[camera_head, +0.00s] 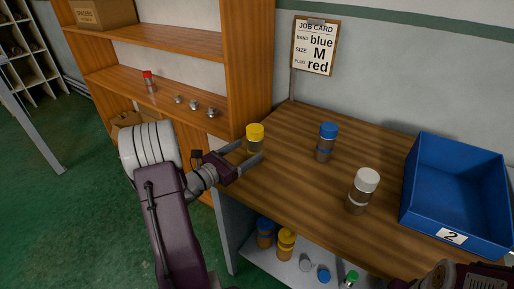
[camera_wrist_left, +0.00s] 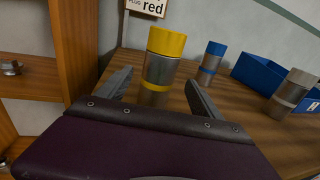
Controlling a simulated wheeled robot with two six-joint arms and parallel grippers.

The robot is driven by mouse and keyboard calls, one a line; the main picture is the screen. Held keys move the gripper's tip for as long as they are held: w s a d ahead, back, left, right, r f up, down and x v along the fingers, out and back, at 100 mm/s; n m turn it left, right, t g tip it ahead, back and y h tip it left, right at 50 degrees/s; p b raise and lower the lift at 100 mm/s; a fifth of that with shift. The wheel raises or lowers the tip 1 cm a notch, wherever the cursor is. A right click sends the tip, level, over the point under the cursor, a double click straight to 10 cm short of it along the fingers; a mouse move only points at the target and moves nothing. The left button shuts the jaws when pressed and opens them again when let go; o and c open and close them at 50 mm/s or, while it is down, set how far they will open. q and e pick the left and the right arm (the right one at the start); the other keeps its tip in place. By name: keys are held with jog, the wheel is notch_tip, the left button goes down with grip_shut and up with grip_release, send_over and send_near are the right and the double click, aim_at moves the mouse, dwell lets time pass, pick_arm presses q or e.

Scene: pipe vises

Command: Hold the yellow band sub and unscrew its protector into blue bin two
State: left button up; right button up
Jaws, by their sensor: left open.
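The yellow band sub stands upright on the wooden bench at its left end. It is a grey metal cylinder (camera_wrist_left: 158,70) with a yellow band low down and a yellow protector (camera_head: 255,131) on top. The protector also shows in the left wrist view (camera_wrist_left: 167,42). My left gripper (camera_head: 250,154) is open, with one finger on each side of the sub's lower body; contact cannot be told. Blue bin two (camera_head: 451,236) stands at the right of the bench and looks empty. Of my right arm, only a dark part (camera_head: 455,277) shows at the lower right; its fingers are out of view.
A blue-capped sub (camera_head: 327,142) and a white-capped sub (camera_head: 363,191) stand between the yellow one and the bin. A wooden shelf unit (camera_head: 248,65) rises behind left. A job card (camera_head: 314,46) hangs on the wall. More capped parts (camera_head: 286,243) sit on the lower shelf.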

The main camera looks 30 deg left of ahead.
aim_at(249, 148)
pick_arm(q)
jog(key=x, duration=0.5)
jog(key=shift+w+a, duration=0.1)
jog(key=shift+r, duration=0.1)
grip_shut()
